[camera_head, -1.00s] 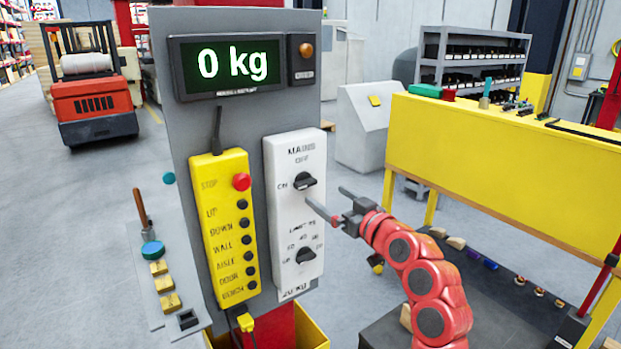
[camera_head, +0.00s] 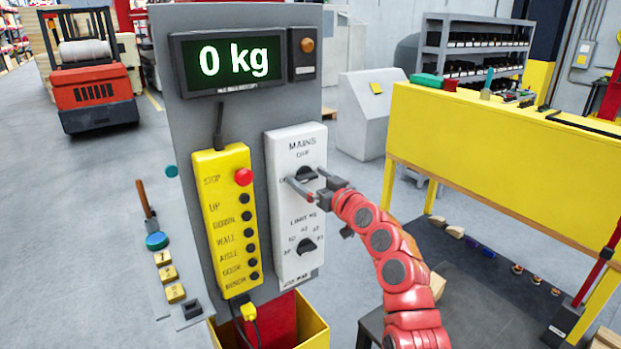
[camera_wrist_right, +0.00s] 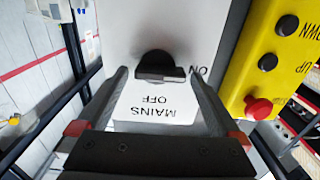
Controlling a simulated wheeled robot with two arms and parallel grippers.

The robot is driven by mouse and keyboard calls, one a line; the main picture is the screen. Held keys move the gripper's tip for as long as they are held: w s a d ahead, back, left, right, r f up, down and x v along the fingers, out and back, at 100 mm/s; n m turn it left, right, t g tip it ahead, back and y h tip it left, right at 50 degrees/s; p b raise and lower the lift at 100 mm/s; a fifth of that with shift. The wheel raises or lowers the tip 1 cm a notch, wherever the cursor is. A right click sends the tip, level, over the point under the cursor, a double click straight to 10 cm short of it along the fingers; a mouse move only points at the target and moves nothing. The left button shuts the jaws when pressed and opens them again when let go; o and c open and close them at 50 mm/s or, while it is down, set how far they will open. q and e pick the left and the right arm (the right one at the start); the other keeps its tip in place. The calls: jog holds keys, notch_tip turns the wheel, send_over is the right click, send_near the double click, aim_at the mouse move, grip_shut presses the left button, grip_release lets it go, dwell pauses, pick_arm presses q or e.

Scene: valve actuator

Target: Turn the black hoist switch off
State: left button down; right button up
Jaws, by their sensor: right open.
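The black MAINS switch (camera_head: 306,173) is a rotary knob on the upper part of a white panel (camera_head: 288,262), with OFF marked above it and ON at its left. In the right wrist view the picture is upside down; there the black knob (camera_wrist_right: 155,62) has its grip bar lying level, toward the ON mark. My right gripper (camera_head: 308,180) is open in front of the knob. Its two fingers (camera_wrist_right: 157,75) lie on either side of the knob with gaps; contact is not visible. My left gripper is not in view.
A second black knob (camera_head: 306,247), marked LIMIT KG, sits below on the same panel. A yellow button pendant (camera_head: 228,230) with a red stop button (camera_head: 243,177) is close at the left. A 0 kg display (camera_head: 234,64) is above. A yellow bench (camera_head: 480,145) stands at right.

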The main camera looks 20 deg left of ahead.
jog(key=c, duration=1.3)
